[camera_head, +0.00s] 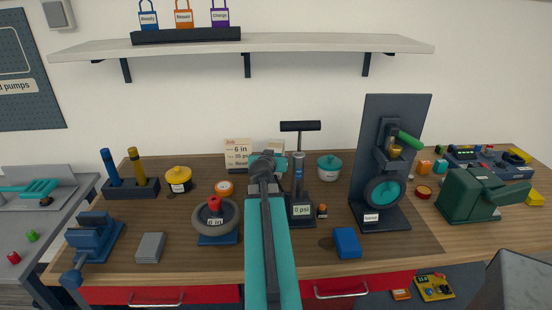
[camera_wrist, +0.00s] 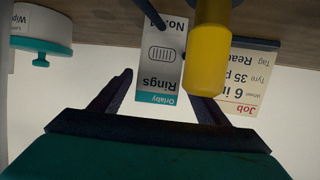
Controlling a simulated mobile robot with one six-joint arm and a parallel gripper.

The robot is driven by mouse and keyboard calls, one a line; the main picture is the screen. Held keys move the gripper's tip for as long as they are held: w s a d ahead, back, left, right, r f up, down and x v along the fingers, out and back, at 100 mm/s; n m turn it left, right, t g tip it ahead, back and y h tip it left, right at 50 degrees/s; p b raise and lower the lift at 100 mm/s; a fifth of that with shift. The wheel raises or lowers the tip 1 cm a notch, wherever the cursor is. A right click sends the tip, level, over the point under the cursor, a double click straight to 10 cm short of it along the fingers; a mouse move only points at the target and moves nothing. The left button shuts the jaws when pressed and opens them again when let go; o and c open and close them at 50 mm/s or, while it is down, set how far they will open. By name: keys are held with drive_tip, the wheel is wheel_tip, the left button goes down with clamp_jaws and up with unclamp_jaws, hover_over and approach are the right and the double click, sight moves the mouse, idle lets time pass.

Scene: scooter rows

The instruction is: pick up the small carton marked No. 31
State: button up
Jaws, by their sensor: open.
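In the wrist view a small pale carton (camera_wrist: 157,68) with a teal band reads "Orlaby Rings" and "No.", upside down. Its number is cut off and hidden by a dark bar. My gripper (camera_wrist: 165,88) is open, with one dark finger on each side of the carton's lower part in the picture; I cannot tell how far away the carton is. I see no contact. In the head view a pale box top (camera_head: 277,146), likely this carton, shows at the back of the bench, mostly behind my arm. My fingertips are hidden there.
A teal-lidded jar (camera_head: 329,168) and a floor pump (camera_head: 299,190) stand right of my arm. A shelf (camera_head: 240,43) hangs above.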

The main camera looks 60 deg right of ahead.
drive_tip(key=shift+w+d+f, duration=0.1)
drive_tip(key=shift+d, duration=0.1)
idle(0.3)
drive_tip(key=shift+s+p+x, duration=0.1)
drive_tip(key=shift+p+x, duration=0.45)
drive_tip(key=shift+x, duration=0.75)
drive_tip(key=shift+s+p+x, duration=0.15)
drive_tip(key=shift+p+x, duration=0.35)
drive_tip(key=shift+x, duration=0.8)
drive_tip(key=shift+f, duration=0.2)
drive_tip(key=shift+c, duration=0.5)
drive_tip(key=c, duration=1.2)
drive_tip(key=shift+r, duration=0.15)
drive_tip(key=shift+r+p, duration=0.75)
drive_tip(key=shift+r, duration=0.5)
drive_tip(key=shift+a+f+b, duration=0.1)
drive_tip(key=shift+b, duration=0.35)
drive_tip(key=shift+w+a+f+b, duration=0.1)
drive_tip(key=shift+w+b, duration=0.05)
drive_tip(key=shift+b, duration=0.9)
